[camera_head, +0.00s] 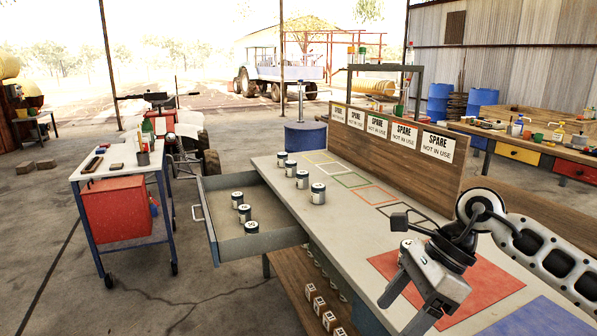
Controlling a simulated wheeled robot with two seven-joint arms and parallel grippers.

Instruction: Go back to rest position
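My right gripper (398,315) hangs over the near right part of the workbench (345,235), its arm coming in from the right edge. Its two grey fingers look spread apart, with nothing seen between them. My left gripper and arm are out of view. No object is seen in contact with the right gripper. Several dark jars with pale lids, such as the nearest one (318,194), stand upright in a row on the bench. The grey drawer (272,240) at the bench's left side is pulled open and holds 3 similar jars, including a middle one (244,213).
Coloured outlines and a red mat (480,290) mark the bench top. A board with "SPARE NOT IN USE" signs (437,147) stands along its back. A tool cart (120,205) stands at left. Small boxes (318,304) sit on the lower shelf. Floor between cart and drawer is clear.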

